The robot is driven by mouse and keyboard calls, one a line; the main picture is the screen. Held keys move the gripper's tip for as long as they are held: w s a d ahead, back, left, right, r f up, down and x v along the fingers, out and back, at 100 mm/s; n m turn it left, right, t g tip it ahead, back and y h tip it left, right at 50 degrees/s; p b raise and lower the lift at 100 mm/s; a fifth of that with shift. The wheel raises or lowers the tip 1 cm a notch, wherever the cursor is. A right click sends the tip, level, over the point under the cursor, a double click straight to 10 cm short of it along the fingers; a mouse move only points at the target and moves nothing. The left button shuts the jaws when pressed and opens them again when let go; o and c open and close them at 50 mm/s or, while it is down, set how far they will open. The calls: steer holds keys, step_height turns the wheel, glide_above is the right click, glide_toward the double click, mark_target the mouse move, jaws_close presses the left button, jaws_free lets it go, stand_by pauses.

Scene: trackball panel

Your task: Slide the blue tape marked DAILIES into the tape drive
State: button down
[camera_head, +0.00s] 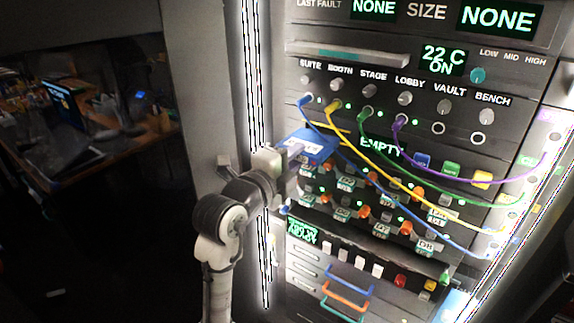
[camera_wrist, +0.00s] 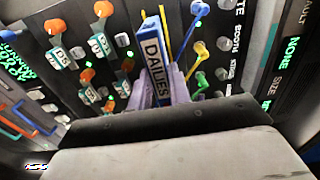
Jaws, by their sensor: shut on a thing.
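The blue tape (camera_head: 312,142) with a white label is held in front of the panel, left of a green EMPTY display (camera_head: 382,147). In the wrist view the tape (camera_wrist: 153,62) shows its DAILIES label and lies between the fingers. My gripper (camera_head: 292,157) is shut on the tape; its fingers also show in the wrist view (camera_wrist: 168,84). The tape drive's opening is not clearly visible; the tape and cables cover the panel beside the display. I cannot tell whether the tape touches the panel.
Blue, yellow (camera_head: 372,152), green and purple (camera_head: 440,173) cables hang across the panel close to the tape. Orange knobs (camera_head: 362,211) with small displays sit below. Round knobs (camera_head: 404,98) are above. Coloured handles (camera_head: 346,298) are at the bottom. The space left of my arm is open and dark.

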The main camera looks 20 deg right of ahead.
mark_target(315, 137)
steer(key=shift+w+d, duration=0.4)
steer(key=shift+d, duration=0.1)
steer(key=shift+b, duration=1.1)
stand_by(1.3)
steer(key=shift+b+x, duration=0.35)
steer(key=shift+x, duration=3.25)
steer(key=c, duration=1.2)
jaws_free()
steer(key=b+v, duration=0.3)
steer(key=v, duration=1)
steer(key=shift+s+a, duration=0.2)
steer(key=shift+a, duration=0.1)
